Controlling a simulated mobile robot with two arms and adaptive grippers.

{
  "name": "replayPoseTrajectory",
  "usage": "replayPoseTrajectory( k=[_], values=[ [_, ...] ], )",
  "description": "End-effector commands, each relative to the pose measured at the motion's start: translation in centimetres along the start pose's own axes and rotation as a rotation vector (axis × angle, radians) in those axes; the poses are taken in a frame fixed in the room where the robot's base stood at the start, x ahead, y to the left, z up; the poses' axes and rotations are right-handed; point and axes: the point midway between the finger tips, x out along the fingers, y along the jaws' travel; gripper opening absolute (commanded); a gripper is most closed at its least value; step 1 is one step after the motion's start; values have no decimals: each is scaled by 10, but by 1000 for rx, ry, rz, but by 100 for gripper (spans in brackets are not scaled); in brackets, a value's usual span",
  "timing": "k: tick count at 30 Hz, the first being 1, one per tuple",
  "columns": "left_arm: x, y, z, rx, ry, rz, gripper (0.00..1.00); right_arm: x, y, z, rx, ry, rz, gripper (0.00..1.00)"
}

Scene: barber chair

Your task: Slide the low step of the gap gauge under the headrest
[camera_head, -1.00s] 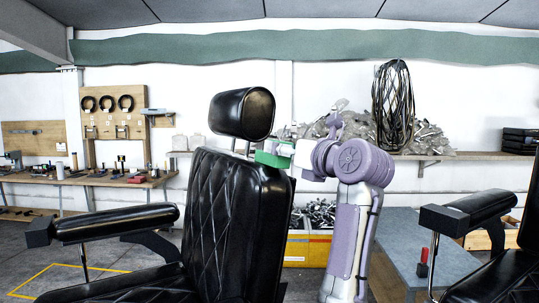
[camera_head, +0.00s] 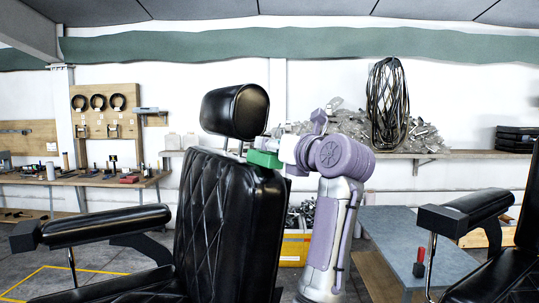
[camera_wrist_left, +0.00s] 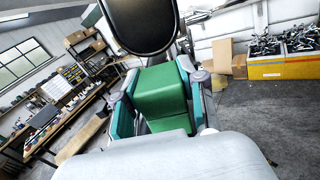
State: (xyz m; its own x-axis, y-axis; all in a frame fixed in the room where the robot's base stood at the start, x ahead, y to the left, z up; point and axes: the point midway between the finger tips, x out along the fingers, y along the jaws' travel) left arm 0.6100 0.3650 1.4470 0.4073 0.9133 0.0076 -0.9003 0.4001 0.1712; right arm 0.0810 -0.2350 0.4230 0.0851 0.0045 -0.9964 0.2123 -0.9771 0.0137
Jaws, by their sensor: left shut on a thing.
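The black padded headrest (camera_head: 235,111) stands on posts above the black chair backrest (camera_head: 215,220). The green gap gauge (camera_head: 264,159) is at the right end of the gap, just below the headrest's right side, partly hidden by the backrest top. My left gripper (camera_head: 279,150) is shut on the gauge, to the right of the headrest. In the left wrist view the stepped green gauge (camera_wrist_left: 162,92) sits between the teal finger pads, and the headrest (camera_wrist_left: 143,25) shows above its far end. I cannot tell whether the low step is under the headrest. My right gripper is not in view.
The chair's left armrest (camera_head: 95,226) and a second chair's armrest (camera_head: 470,213) stand at the sides. A grey bench (camera_head: 410,245) is at the right. A wall shelf (camera_head: 440,156) and a workbench (camera_head: 90,181) lie behind. Free air is around the headrest.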

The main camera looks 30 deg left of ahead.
Motion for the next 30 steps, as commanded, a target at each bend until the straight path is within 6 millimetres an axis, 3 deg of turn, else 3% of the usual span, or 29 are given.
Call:
replayPoseTrajectory(
  k=[5, 11, 24, 30],
  values=[
    [2, -1, -5, 5, 15, 2, 0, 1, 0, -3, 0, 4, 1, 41],
    [2, 2, 13, 3, 13, 2, 0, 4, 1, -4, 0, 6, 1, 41],
    [0, 23, 130, 1, 6, -1, 0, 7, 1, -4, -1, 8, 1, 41],
    [2, 28, 164, 3, 6, 0, 0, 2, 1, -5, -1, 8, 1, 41]
  ],
)
